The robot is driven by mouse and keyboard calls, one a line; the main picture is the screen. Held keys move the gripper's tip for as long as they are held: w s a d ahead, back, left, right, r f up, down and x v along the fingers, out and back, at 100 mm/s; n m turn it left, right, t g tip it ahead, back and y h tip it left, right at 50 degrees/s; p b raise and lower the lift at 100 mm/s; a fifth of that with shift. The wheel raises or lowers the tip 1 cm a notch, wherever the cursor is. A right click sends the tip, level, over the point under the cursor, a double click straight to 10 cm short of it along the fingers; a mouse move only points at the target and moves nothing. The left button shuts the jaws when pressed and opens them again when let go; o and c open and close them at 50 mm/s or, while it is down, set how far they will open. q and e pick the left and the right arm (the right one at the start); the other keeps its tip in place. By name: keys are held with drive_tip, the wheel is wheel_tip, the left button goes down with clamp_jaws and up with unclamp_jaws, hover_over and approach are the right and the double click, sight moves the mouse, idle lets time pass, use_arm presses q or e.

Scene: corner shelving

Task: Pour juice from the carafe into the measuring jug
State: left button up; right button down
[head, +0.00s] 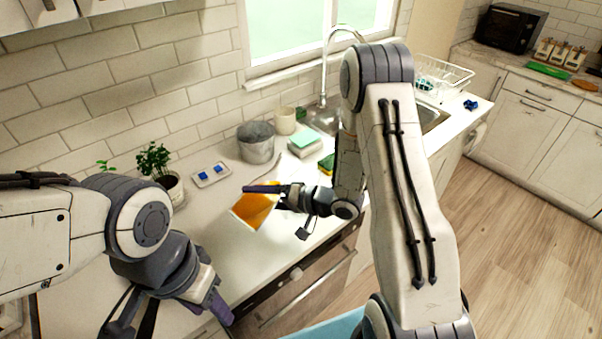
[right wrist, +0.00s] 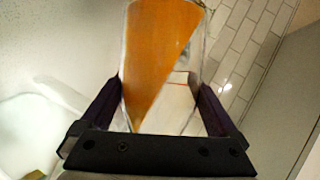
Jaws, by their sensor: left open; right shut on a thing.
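The carafe (head: 256,208) is clear with orange juice in it. It is tilted over the counter, and in the right wrist view (right wrist: 155,60) the juice surface runs slantwise across it. My right gripper (head: 272,200) is shut on the carafe, with one finger on each side in the wrist view (right wrist: 160,105). My left gripper (head: 170,315) is open and empty at the counter's front edge, lower left of the carafe. I cannot make out the measuring jug in either view. I cannot tell whether juice is flowing.
A potted plant (head: 163,172), a small tray with blue pieces (head: 211,175), a grey metal bucket (head: 256,143) and a cream cup (head: 285,121) stand along the wall. The counter (head: 205,240) left of the carafe is clear.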

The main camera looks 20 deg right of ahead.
sight(265, 183)
drive_tip(key=shift+r+m+y, duration=0.3)
drive_tip(key=shift+r, duration=0.15)
drive_tip(key=shift+r, duration=0.25)
drive_tip(key=shift+w+d+r+p, duration=0.1)
drive_tip(key=shift+r+p, duration=0.15)
drive_tip(key=shift+p, duration=0.25)
drive_tip(key=shift+w+d+r+m+y+p, duration=0.25)
drive_tip(key=shift+d+r+m+y+p, duration=0.4)
drive_tip(key=shift+p, duration=0.35)
idle(3.3)
drive_tip(key=shift+a, duration=0.1)
